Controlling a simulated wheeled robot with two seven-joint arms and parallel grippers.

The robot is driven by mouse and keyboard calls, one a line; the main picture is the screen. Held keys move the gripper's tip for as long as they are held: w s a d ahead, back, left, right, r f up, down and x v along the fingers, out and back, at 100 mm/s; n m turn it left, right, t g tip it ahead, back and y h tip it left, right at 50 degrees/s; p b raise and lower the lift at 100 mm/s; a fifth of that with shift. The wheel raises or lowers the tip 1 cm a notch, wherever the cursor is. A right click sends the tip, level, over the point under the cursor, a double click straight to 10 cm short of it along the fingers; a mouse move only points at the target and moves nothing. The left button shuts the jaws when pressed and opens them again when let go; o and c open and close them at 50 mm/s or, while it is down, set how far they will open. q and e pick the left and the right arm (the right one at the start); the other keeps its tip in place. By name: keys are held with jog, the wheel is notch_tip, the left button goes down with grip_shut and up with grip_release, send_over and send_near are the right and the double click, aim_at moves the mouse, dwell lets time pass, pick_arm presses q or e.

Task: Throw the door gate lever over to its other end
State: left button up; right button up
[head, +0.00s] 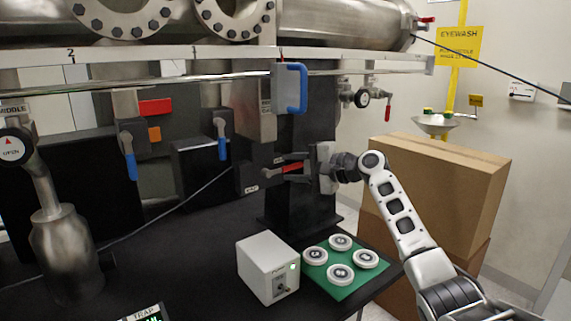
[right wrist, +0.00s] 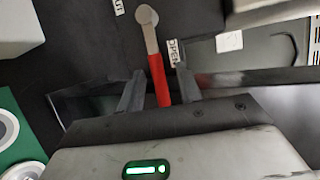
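The door gate lever (right wrist: 159,80) has a red grip and a grey metal arm on a round pivot. In the right wrist view its grip points down toward my gripper, beside a label reading OPEN (right wrist: 173,53); a partly cut-off label ending in UT (right wrist: 118,8) lies past the pivot. In the head view the lever (head: 282,170) lies roughly level on the dark post. My right gripper (right wrist: 160,88) is open, one finger on each side of the red grip, with a visible gap on both sides. It also shows in the head view (head: 291,168). My left gripper is not in view.
A white switch box (head: 268,268) with a green light and a green mat (head: 348,284) holding several round white pieces stand below on the black bench. Blue-handled levers (head: 131,165) hang at left. A blue pull handle (head: 297,88) sits above. Cardboard boxes (head: 440,185) stand behind my right arm.

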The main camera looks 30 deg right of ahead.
jog(key=shift+x, duration=1.2)
grip_shut()
